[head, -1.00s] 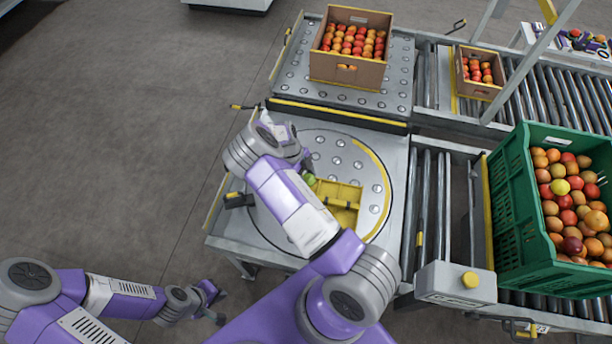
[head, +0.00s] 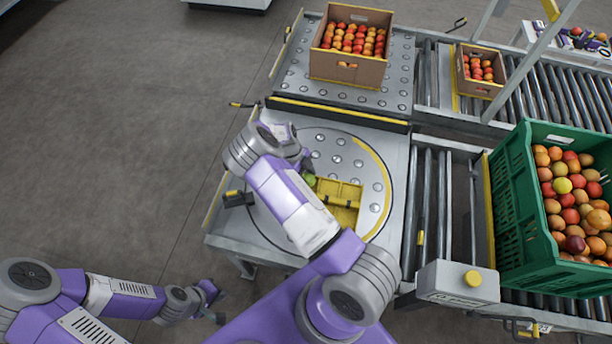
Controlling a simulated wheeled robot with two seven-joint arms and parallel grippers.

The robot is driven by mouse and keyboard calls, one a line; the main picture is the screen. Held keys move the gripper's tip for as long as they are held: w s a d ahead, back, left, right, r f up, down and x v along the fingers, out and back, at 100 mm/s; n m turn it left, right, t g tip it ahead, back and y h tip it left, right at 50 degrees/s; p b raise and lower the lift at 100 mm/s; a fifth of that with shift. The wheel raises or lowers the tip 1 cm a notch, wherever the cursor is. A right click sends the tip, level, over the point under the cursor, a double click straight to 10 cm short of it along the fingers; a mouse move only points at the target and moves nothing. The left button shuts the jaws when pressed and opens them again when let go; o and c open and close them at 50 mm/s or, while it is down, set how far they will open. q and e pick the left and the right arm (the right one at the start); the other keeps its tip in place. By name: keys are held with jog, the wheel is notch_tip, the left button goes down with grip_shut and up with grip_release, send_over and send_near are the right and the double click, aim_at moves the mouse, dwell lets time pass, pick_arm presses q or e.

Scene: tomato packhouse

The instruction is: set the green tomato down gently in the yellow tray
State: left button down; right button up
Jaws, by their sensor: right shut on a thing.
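The yellow tray (head: 345,194) lies on the round ball-topped turntable, with its left part hidden behind my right arm. The green tomato (head: 310,180) shows as a small green patch at the tray's upper left corner. My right gripper (head: 308,170) is shut on the tomato; its fingers are mostly hidden by its own wrist. I cannot tell whether the tomato touches the tray. My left gripper (head: 215,303) hangs low at the lower left, away from the table, over the floor. Its fingers are too small to read.
The turntable (head: 285,225) has free room around the tray. A cardboard box of tomatoes (head: 345,70) stands behind it, and a smaller box (head: 478,88) stands on rollers. A green crate (head: 510,215) full of tomatoes is at the right. A grey control box (head: 457,284) sits in front.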

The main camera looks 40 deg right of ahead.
jog(key=shift+f, duration=0.2)
jog(key=o, duration=0.8)
jog(key=shift+c, duration=0.2)
jog(key=shift+c, duration=1.3)
jog(key=shift+r+p, duration=2.25)
jog(key=shift+r, duration=1.3)
